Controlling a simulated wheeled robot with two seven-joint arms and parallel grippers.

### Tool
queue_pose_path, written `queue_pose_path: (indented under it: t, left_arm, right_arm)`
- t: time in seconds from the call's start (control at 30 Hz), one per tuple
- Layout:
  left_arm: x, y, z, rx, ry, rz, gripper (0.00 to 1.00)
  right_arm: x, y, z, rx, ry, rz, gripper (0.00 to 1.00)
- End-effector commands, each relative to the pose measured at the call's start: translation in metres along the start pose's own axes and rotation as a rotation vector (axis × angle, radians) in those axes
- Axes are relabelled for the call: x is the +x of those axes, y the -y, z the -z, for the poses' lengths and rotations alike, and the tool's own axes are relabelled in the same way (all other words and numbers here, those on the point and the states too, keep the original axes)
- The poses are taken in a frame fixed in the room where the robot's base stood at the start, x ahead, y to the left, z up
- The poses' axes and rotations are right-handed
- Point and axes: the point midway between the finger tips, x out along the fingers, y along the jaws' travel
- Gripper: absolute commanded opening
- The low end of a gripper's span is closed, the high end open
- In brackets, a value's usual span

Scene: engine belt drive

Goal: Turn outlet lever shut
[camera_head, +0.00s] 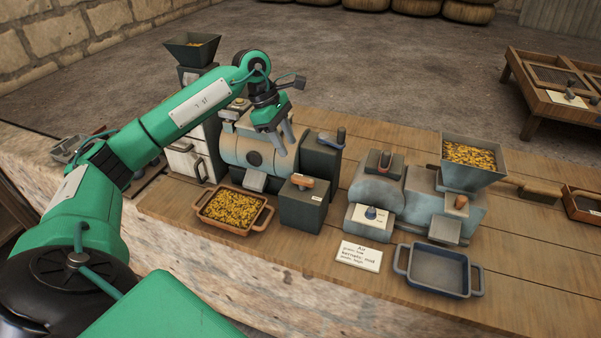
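My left gripper (283,141) hangs fingers-down in front of the pale blue cylindrical machine (240,148). Its two fingers look slightly apart, with nothing seen between them. Below and right of it is a dark box (302,209) with an orange-brown handle (303,181) on top, apart from the fingers. A dark block behind carries a blue-grey lever (339,138). On the right machine (403,192), an orange knob (461,202) sits above a grey outlet spout (444,230). I cannot tell for sure which of these is the outlet lever. My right gripper is out of view.
An orange tray (265,219) of yellow pieces stands front left. An empty blue tray (463,293) stands front right beside a written card (359,253). A hopper (469,155) of yellow pieces tops the right machine. The bench's front right is clear.

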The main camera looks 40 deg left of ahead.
Motion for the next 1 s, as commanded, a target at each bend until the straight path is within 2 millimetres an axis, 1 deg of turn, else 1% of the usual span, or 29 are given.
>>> queue_pose_path:
  t: [0.03, 0.1, 0.3, 0.4, 0.5, 0.6, 0.7, 0.93, 0.97, 1.0]
  left_arm:
    - [0.011, 0.001, -0.001, 0.0, 0.001, 0.005, 0.4]
    - [0.027, 0.001, -0.001, 0.0, 0.002, 0.005, 0.4]
    - [0.068, 0.001, -0.002, -0.001, 0.003, 0.005, 0.4]
    - [0.085, 0.001, -0.002, 0.0, 0.004, 0.004, 0.4]
    - [0.096, 0.0, -0.001, 0.0, 0.003, 0.001, 0.4]
    - [0.103, 0.0, -0.001, 0.0, 0.004, 0.001, 0.4]
    - [0.107, 0.0, -0.001, 0.0, 0.003, 0.001, 0.4]
    - [0.107, 0.0, -0.001, 0.0, 0.003, 0.0, 0.4]
    - [0.107, 0.0, -0.001, 0.0, 0.003, 0.0, 0.36]
    - [0.107, 0.0, -0.001, 0.0, 0.003, 0.0, 0.28]
  right_arm:
    - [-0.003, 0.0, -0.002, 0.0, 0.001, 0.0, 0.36]
    - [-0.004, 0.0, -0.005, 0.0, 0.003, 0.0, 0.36]
    - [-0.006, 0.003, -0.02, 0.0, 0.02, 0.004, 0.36]
    - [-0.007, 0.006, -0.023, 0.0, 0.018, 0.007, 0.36]
    - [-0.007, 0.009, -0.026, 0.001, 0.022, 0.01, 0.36]
    - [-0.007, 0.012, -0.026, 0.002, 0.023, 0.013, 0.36]
    - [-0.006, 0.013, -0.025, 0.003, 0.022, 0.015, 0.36]
    - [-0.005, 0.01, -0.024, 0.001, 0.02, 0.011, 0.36]
    - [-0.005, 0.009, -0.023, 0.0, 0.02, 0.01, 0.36]
    - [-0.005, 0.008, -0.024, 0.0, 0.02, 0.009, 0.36]
